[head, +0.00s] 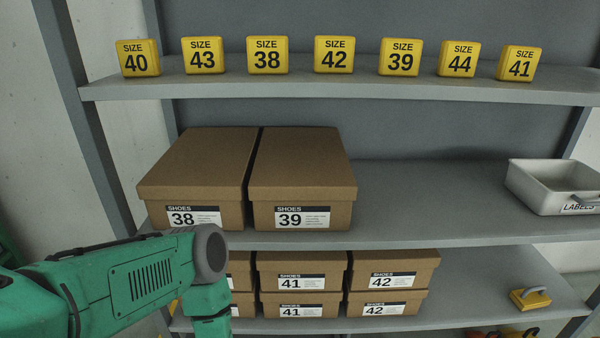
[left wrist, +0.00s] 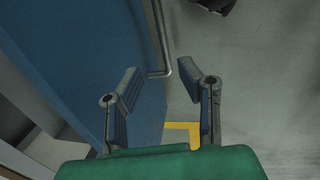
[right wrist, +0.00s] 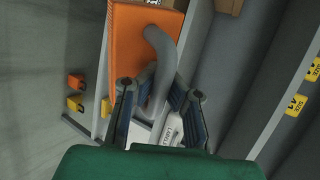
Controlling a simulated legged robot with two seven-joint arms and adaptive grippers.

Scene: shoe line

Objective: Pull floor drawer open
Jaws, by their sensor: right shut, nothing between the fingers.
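In the left wrist view a blue panel (left wrist: 85,55) with a metal bar handle (left wrist: 157,40) fills the left half; it looks like the drawer front, though its full outline is cut off. My left gripper (left wrist: 158,72) is open and empty. The end of the bar shows between its fingertips; I cannot tell whether they touch it. In the head view only my left green arm shows; neither gripper is visible there, nor the drawer.
Size blocks (head: 334,55) line the top shelf. Shoe boxes (head: 303,175) stand on the middle shelf, with a white labels tray (head: 556,185) at right. More boxes (head: 300,275) are stacked below, beside a yellow handled block (head: 530,299). Yellow tape (left wrist: 183,132) marks the open floor.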

